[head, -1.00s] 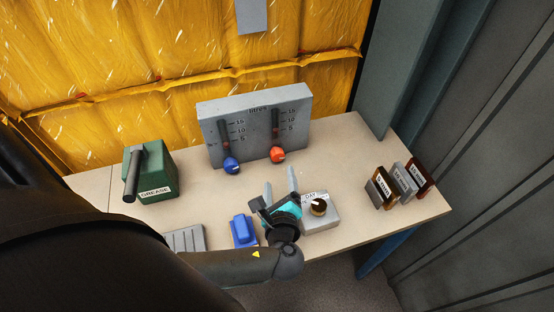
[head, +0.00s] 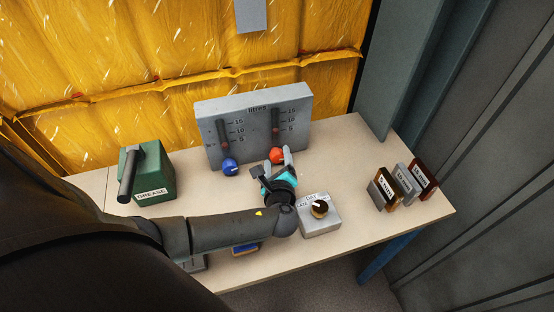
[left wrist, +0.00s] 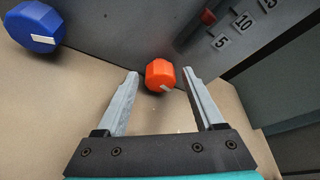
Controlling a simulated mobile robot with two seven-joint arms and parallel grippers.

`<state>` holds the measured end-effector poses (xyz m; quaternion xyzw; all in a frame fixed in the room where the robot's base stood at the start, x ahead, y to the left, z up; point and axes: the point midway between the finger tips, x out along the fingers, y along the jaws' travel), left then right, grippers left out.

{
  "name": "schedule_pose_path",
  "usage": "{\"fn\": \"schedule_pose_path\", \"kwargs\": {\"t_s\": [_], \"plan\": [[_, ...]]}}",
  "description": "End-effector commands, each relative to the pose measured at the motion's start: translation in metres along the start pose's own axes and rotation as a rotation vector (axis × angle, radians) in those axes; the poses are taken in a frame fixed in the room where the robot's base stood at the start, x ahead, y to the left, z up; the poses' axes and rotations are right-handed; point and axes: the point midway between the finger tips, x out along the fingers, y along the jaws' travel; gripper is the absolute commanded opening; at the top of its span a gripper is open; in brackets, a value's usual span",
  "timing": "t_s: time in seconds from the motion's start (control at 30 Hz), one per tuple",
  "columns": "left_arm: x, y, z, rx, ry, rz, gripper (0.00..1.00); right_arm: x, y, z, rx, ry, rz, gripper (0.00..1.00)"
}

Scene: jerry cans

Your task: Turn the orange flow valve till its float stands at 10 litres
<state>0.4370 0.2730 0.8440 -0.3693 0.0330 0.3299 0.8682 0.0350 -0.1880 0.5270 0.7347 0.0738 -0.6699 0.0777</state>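The orange valve (head: 277,156) is a small faceted knob with a pale mark, low on the grey gauge panel (head: 210,103). Above it is a scale marked 5, 10 and 15; its red float (head: 275,131) stands near the 5 mark, clearly below 10. My left gripper (head: 282,158) is open at the valve. In the left wrist view, the orange valve (left wrist: 160,75) lies between the spread fingertips of the left gripper (left wrist: 163,76), with a gap at each side. The red float (left wrist: 208,16) shows there too. My right gripper is not in view.
A blue valve (head: 230,167) with its own scale sits left of the orange one. A green grease box (head: 155,178) stands at left. A grey box with a dial (head: 320,212) is right of my wrist. Several labelled plates (head: 402,183) stand at right. My forearm partly hides a blue object (head: 246,248).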

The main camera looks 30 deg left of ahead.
Motion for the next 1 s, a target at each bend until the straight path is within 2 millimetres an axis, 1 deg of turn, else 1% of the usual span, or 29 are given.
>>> {"fn": "schedule_pose_path", "kwargs": {"t_s": [0.03,0.07,0.5,0.6,0.83,1.0], "plan": [[0.000,0.000,0.000,0.000,0.000,0.000,0.63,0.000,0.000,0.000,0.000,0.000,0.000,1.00],[0.000,0.000,0.000,0.000,0.000,0.000,0.59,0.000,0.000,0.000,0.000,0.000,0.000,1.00],[-0.001,0.000,0.000,0.000,0.001,0.000,0.10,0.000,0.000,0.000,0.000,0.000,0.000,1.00],[-0.001,0.000,0.000,0.000,0.001,0.000,0.00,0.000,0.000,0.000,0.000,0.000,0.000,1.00],[-0.001,0.000,0.000,0.008,0.001,0.004,0.00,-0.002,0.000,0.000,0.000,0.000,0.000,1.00],[-0.001,-0.002,0.001,0.051,0.001,0.023,0.00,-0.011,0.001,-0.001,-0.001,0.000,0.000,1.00]]}}
